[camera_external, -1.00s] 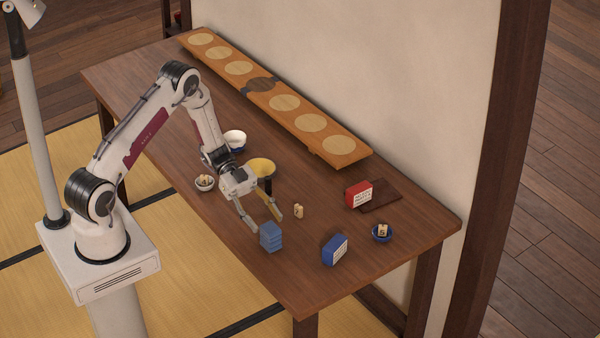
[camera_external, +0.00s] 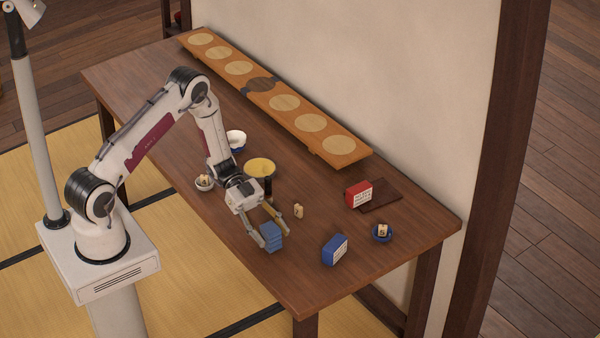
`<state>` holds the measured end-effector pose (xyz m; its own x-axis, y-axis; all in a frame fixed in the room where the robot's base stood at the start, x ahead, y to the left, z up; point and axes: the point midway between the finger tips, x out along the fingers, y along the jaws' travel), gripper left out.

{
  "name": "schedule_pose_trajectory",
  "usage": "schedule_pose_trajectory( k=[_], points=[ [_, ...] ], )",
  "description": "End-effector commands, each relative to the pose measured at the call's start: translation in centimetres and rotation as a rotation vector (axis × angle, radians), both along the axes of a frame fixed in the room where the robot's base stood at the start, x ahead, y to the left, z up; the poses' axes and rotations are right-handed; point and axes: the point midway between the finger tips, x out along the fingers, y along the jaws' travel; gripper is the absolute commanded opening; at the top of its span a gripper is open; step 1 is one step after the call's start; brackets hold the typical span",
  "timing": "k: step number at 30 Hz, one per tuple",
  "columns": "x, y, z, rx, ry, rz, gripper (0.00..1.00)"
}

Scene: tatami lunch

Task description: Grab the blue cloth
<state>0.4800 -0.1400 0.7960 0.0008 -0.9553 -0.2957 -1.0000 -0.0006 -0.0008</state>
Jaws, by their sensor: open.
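The blue cloth (camera_external: 271,237) is a folded, stacked block standing near the front edge of the wooden table. My gripper (camera_external: 274,236) is low at the cloth, with its fingers spread. One finger is at the cloth's left side and the other is to its right and behind. I cannot tell whether either finger touches the cloth. The gripper partly covers the cloth's left side.
A blue box (camera_external: 335,250) stands right of the cloth, and a small tan piece (camera_external: 298,211) lies behind it. A yellow-topped bowl (camera_external: 260,167), a white bowl (camera_external: 235,140), a red box (camera_external: 358,194) and a small blue dish (camera_external: 382,238) stand around.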

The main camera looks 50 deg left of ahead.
Motion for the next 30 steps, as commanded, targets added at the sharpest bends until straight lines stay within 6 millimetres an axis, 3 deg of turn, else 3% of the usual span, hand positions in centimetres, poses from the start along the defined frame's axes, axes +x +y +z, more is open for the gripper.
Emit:
schedule_pose_trajectory(
  k=[1,6,20,30],
  points=[
    [0.0,0.0,0.0,0.000,0.000,0.000,0.49],
    [0.0,0.0,0.0,0.000,0.000,0.000,0.07],
    [0.0,0.0,0.3,0.000,0.000,0.000,0.07],
    [0.1,0.0,2.7,0.001,-0.002,0.000,0.07]
  ],
)
